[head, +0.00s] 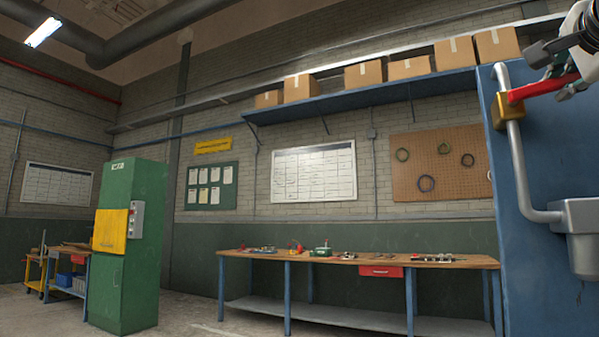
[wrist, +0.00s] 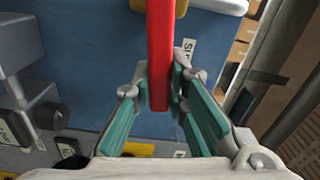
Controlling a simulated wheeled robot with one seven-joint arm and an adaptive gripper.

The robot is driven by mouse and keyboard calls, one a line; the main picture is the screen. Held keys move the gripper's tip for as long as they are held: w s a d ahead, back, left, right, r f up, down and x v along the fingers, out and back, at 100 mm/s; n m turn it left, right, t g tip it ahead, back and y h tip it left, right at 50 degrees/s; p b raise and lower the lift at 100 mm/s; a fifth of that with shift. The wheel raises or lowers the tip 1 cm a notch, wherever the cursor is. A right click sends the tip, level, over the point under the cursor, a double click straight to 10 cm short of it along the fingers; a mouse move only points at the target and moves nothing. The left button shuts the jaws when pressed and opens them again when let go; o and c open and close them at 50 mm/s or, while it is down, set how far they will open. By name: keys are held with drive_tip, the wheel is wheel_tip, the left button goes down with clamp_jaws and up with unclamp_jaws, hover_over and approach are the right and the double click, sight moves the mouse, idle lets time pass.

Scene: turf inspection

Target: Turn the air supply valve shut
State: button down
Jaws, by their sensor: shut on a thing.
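The air supply valve has a brass body (head: 506,109) on a grey pipe (head: 519,165) at the right of the head view. Its red lever (head: 541,88) points right and slightly up, roughly across the pipe's run. My gripper (head: 567,68) is at the lever's outer part, at the top right edge of that view, partly cut off. In the wrist view the red lever (wrist: 160,50) runs down between the teal fingers of my gripper (wrist: 160,88). The fingers are shut on the lever from both sides. The valve body is only partly seen there, at the top edge.
A blue panel (head: 495,250) stands behind the valve. A grey box (head: 583,235) joins the pipe's lower end, below my gripper. A workbench (head: 440,260) with small parts stands along the back wall, and a green cabinet (head: 145,260) stands at left. Open floor lies between.

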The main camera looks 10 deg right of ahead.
drive_tip(key=shift+f+m, duration=0.55)
drive_tip(key=shift+m, duration=0.25)
drive_tip(key=c, duration=1.6)
unclamp_jaws()
drive_tip(key=shift+o, duration=0.2)
drive_tip(key=shift+s, duration=0.15)
drive_tip(key=v, duration=1.1)
drive_tip(key=shift+s+a, duration=0.25)
drive_tip(key=shift+a, duration=0.05)
